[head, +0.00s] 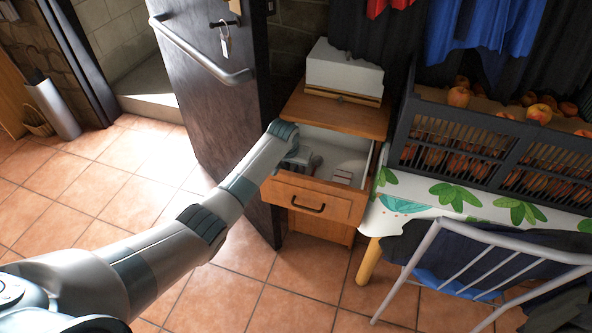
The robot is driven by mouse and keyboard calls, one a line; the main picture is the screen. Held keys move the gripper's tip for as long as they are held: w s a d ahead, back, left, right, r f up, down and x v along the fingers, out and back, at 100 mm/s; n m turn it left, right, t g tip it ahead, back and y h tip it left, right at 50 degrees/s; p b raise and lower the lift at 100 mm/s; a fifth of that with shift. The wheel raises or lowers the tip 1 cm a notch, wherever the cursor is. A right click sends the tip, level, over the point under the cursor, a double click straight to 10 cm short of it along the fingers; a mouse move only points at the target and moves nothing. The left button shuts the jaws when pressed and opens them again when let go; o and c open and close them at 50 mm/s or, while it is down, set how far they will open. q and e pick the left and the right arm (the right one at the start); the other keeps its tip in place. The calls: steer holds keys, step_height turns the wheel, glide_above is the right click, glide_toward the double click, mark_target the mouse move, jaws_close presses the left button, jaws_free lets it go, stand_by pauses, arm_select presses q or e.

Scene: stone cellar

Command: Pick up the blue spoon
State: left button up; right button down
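I cannot make out a blue spoon in the head view. The drawer (310,200) of a small wooden cabinet is pulled open. My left arm comes in from the left, and my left gripper (312,162) is down inside the drawer, near its left back part. My forearm and wrist hide part of the drawer's inside. The fingers are small and partly hidden, so I cannot tell whether they are open or shut or hold anything. A small pale item (343,176) lies in the drawer to the right of the gripper. My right gripper is not in view.
A white box (342,72) stands on the cabinet top (365,117). A dark door (205,110) with a metal bar stands to the left. On the right are a table (405,208) with a leaf-patterned cloth, a black crate (475,140) of apples and a metal chair (440,225).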

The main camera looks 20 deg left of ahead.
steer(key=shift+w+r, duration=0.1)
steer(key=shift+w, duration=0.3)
